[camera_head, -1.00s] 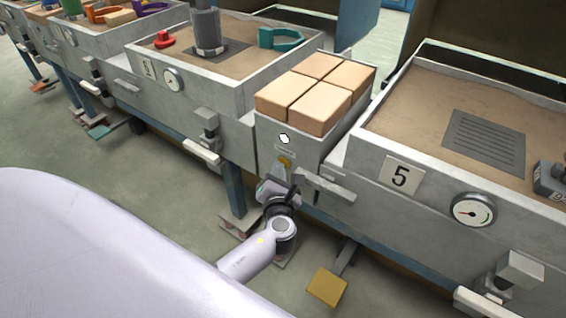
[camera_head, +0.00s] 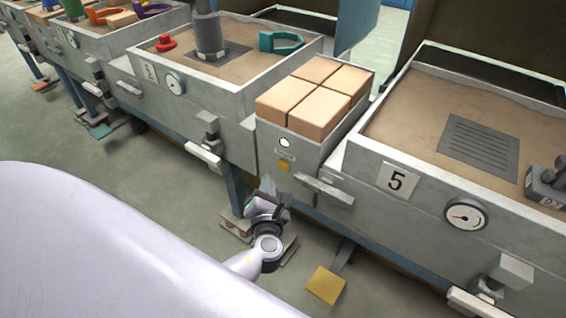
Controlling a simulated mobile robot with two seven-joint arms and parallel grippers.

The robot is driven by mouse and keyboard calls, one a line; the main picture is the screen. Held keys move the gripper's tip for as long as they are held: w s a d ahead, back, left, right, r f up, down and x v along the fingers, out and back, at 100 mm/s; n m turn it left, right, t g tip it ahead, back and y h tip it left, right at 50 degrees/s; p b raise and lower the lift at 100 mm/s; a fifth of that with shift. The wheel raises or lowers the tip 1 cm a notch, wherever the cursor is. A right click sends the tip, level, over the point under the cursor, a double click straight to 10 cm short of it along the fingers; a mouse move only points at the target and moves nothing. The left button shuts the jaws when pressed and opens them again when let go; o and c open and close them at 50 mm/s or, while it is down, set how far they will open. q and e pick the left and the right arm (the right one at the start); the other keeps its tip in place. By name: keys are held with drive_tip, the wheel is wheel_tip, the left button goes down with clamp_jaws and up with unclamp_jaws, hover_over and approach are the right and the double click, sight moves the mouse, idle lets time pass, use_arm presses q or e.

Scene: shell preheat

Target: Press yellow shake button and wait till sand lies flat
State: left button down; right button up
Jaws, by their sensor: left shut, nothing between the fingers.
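The round yellow button (camera_head: 284,166) is on the front of the grey panel below the tan blocks, under a small label and a white dial. My left gripper (camera_head: 268,186) is shut and empty, just below and left of the button, with a visible gap between them. Its arm comes up from the lower left. Sand (camera_head: 410,110) fills the box marked 5 on the right; its surface looks mostly even, though small unevenness is hard to judge. Sand (camera_head: 262,33) also lies in the box to the left. My right gripper is not in view.
Several tan blocks (camera_head: 318,107) sit on top of the panel. A grey ledge (camera_head: 325,188) juts out right of the button. A yellow pedal (camera_head: 325,285) is near the floor. A gauge (camera_head: 466,215) is on box 5. Open floor (camera_head: 130,185) lies at left.

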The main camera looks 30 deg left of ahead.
use_arm(q)
drive_tip(key=shift+s+p, duration=0.3)
drive_tip(key=shift+s, duration=0.8)
